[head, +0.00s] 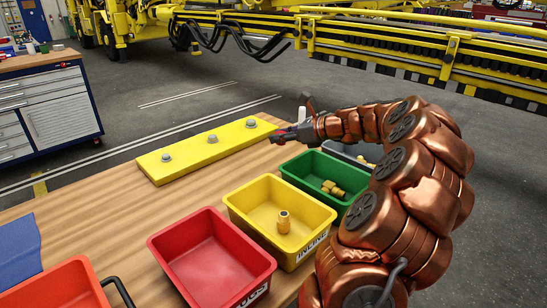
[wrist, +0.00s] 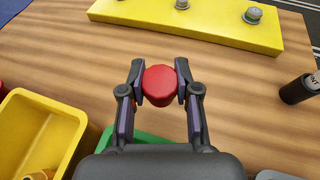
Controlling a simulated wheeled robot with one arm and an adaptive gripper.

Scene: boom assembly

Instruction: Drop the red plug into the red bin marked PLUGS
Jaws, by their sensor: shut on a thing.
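The red plug (wrist: 159,86) is a short round piece held between the two fingers of my gripper (wrist: 158,92) in the wrist view. In the head view my gripper (head: 287,135) is beyond the green bin, over the wooden table near the yellow plate, with a bit of the red plug (head: 277,139) showing. The red bin (head: 178,261) stands at the front centre of the head view, left of the yellow bin, and looks empty. Its front label is partly cut off by the frame. My gripper is well away from the red bin, up and to the right.
The yellow bin (head: 240,206) holds a brass fitting, and the green bin (head: 299,184) holds several. A yellow plate (head: 212,148) with three grey bolts lies at the back. An orange container (head: 58,284) with a dark handle is at front left. A dark cylinder (wrist: 297,90) stands right of my gripper.

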